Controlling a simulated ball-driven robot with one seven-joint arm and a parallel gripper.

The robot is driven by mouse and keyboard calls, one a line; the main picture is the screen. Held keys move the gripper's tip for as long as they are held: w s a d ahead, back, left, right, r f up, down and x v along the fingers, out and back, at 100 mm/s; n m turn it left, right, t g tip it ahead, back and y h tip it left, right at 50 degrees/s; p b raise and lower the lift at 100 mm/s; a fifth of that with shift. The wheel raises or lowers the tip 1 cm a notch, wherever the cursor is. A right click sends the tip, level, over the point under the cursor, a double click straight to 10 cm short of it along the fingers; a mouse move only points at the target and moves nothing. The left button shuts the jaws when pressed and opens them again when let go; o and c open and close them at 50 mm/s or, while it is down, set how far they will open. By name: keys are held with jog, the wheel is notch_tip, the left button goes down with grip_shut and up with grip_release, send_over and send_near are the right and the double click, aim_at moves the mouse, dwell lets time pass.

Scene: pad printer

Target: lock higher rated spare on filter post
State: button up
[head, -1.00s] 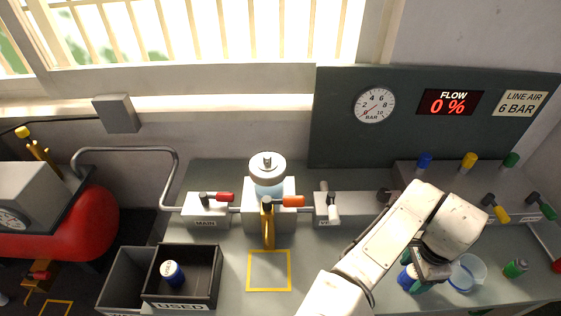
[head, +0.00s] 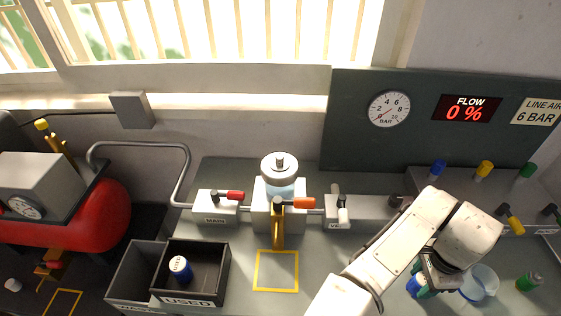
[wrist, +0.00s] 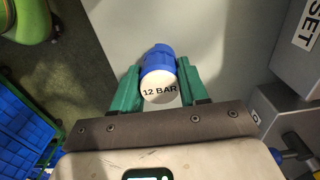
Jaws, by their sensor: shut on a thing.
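My gripper (head: 427,284) is at the right of the bench, its green fingers shut around a blue cartridge. In the wrist view the blue cartridge (wrist: 158,60) sits between the fingertips, and its white end reads 12 BAR. The filter post (head: 280,185) stands mid-bench, with a round pale cap over a light blue section on a white block. My gripper is well to the right of the post. Whether the cartridge touches the bench is unclear.
The USED bin (head: 215,285) at left holds a blue cartridge (head: 180,268). A yellow-outlined square (head: 276,290) before the post is empty. FLOW reads 0 %.

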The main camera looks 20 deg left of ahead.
aim_at(424, 280)
grip_shut()
jog(key=shift+r+p, duration=3.25)
jog(key=shift+r, duration=0.25)
